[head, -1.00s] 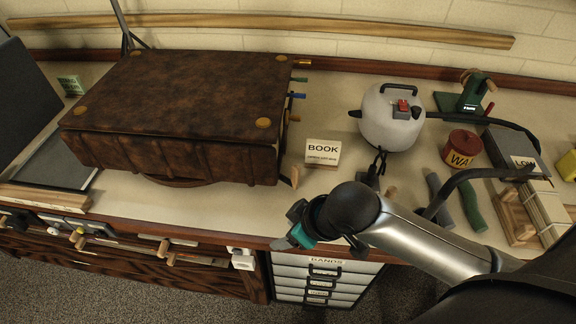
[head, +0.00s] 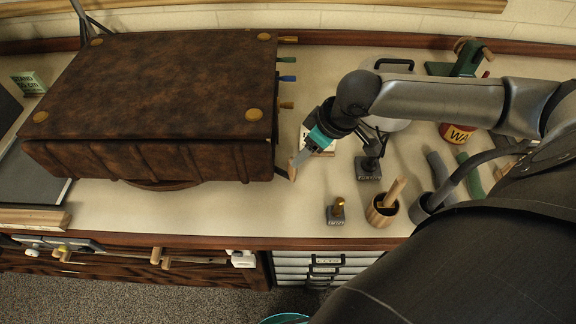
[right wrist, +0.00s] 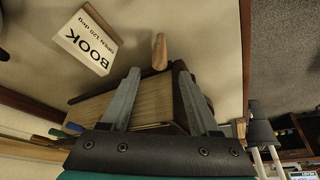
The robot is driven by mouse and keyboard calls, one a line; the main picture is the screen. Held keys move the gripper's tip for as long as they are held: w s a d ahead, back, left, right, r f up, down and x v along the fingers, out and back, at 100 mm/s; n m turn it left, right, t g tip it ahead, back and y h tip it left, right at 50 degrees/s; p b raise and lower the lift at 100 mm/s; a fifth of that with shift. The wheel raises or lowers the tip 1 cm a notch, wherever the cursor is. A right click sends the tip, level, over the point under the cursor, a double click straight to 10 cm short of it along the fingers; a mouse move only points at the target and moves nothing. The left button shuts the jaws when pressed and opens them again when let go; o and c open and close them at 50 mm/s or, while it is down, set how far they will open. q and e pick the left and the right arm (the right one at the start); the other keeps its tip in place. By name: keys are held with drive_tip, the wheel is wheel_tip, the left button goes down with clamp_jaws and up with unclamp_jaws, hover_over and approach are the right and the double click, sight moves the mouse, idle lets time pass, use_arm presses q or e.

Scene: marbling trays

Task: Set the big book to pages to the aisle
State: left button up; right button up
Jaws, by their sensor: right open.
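The big book (head: 150,90), brown leather with brass corner studs, lies flat on a round turntable (head: 163,186) on the counter. Its ribbed spine faces the front edge, towards the aisle. Coloured tabs stick out at its right end. My right gripper (head: 298,160) is beside the book's front right corner, next to a small wooden peg (head: 292,172). In the right wrist view the open fingers (right wrist: 157,75) point at the peg (right wrist: 160,52), with the cream page edges (right wrist: 145,105) between and beyond them. Nothing is held. My left gripper is out of view.
A BOOK card (right wrist: 88,40) reading "open 120 deg" stands close to my right gripper. A small stand (head: 369,168), a brass-topped block (head: 337,212) and a wooden cup (head: 382,210) stand to the right. A WAX pot (head: 457,134) is farther right. Counter in front of the book is clear.

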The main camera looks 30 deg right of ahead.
sight(289, 169)
drive_tip(key=b+x, duration=0.2)
drive_tip(key=x, duration=0.8)
drive_tip(key=shift+w+a+f+b, duration=0.1)
drive_tip(key=shift+b, duration=0.2)
drive_tip(key=shift+w+a+f, duration=0.1)
drive_tip(key=shift+w+f, duration=0.15)
drive_tip(key=shift+f, duration=0.4)
clamp_jaws()
idle(0.3)
